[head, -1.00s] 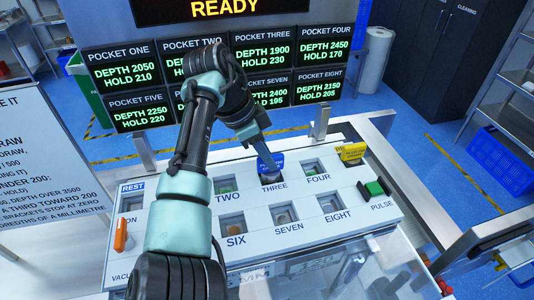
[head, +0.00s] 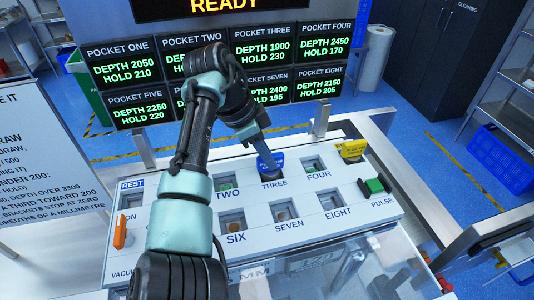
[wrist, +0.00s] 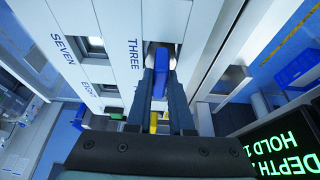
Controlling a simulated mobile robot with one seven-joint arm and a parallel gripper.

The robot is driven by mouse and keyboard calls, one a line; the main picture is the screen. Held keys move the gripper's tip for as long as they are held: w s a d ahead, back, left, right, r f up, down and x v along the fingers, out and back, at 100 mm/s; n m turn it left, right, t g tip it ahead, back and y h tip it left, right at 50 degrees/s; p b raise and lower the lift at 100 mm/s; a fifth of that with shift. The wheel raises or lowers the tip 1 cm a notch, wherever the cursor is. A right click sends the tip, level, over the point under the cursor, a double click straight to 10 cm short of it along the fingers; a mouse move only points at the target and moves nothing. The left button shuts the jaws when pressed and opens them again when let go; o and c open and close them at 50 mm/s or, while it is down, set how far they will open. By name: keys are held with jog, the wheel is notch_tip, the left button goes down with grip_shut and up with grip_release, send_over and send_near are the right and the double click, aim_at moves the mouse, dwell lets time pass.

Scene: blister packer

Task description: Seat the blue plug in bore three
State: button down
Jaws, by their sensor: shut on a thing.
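The blue plug (head: 270,161) is at bore three on the sloped white panel (head: 150,217), above the label THREE. In the wrist view the blue plug (wrist: 161,60) stands between my two dark fingers, over the square dark opening of bore three (wrist: 152,47). My gripper (wrist: 160,76) is shut on the plug. In the head view my gripper (head: 266,150) comes down to bore three from behind and above. The plug's lower end is hidden, so I cannot tell how deep it sits.
A yellow piece (head: 351,150) stands at the panel's far right corner, beyond bore four. A green pulse button (head: 374,186) is at the right and an orange lever (head: 120,233) at the left. Pocket screens (head: 262,47) stand behind my arm; pocket three reads depth 1900, hold 230.

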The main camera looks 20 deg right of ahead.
aim_at(255, 176)
jog(key=shift+c, duration=0.8)
grip_release()
jog(key=shift+f, duration=0.1)
jog(key=p+v, duration=0.4)
jog(key=v, duration=0.3)
jog(key=shift+p, duration=0.35)
jog(key=shift+s, duration=0.1)
dwell(0.5)
